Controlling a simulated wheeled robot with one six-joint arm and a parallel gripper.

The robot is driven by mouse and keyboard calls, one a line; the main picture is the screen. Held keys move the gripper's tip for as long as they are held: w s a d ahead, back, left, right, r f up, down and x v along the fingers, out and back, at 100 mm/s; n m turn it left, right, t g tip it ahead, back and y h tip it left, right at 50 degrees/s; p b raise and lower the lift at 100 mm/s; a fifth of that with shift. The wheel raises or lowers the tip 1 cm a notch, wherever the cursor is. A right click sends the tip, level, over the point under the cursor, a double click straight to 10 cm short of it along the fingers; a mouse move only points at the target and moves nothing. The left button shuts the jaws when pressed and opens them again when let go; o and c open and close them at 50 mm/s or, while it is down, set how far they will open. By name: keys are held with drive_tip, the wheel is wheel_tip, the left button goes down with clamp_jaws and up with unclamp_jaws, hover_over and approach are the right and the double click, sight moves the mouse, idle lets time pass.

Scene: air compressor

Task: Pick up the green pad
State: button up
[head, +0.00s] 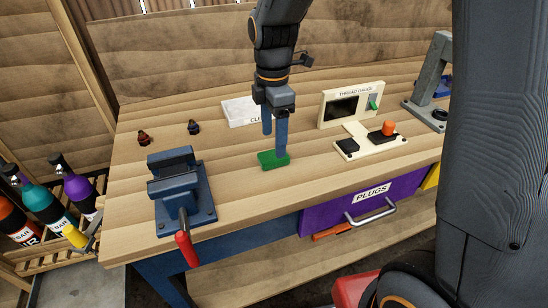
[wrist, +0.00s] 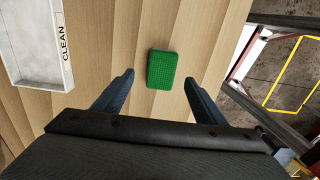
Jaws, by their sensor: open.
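The green pad (head: 271,160) is a small flat block lying on the wooden workbench. In the wrist view the pad (wrist: 162,70) lies ahead of the open fingers, roughly midway between their lines. My gripper (head: 274,142) points down over the bench with its blue fingers apart. In the head view one finger overlaps the pad's right end. In the wrist view my gripper (wrist: 158,82) has nothing between its fingers. I cannot tell the exact height of the fingertips above the bench.
A white CLEAN tray (head: 236,111) sits behind the pad. A blue vise (head: 178,185) with a red handle stands at left. A thread gauge (head: 352,104) stands at right. Two small fittings (head: 194,128) lie at back left. A purple PLUGS drawer (head: 330,209) is below the front edge.

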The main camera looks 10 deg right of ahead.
sight(273, 155)
drive_tip(key=shift+s+f+p, duration=0.15)
drive_tip(key=shift+f+p, duration=0.55)
drive_tip(key=shift+f, duration=1.65)
drive_tip(key=c, duration=1.2)
drive_tip(key=shift+r+b, duration=1)
drive_tip(key=shift+r, duration=4.05)
drive_tip(key=o, duration=0.4)
drive_tip(key=shift+c, duration=1.2)
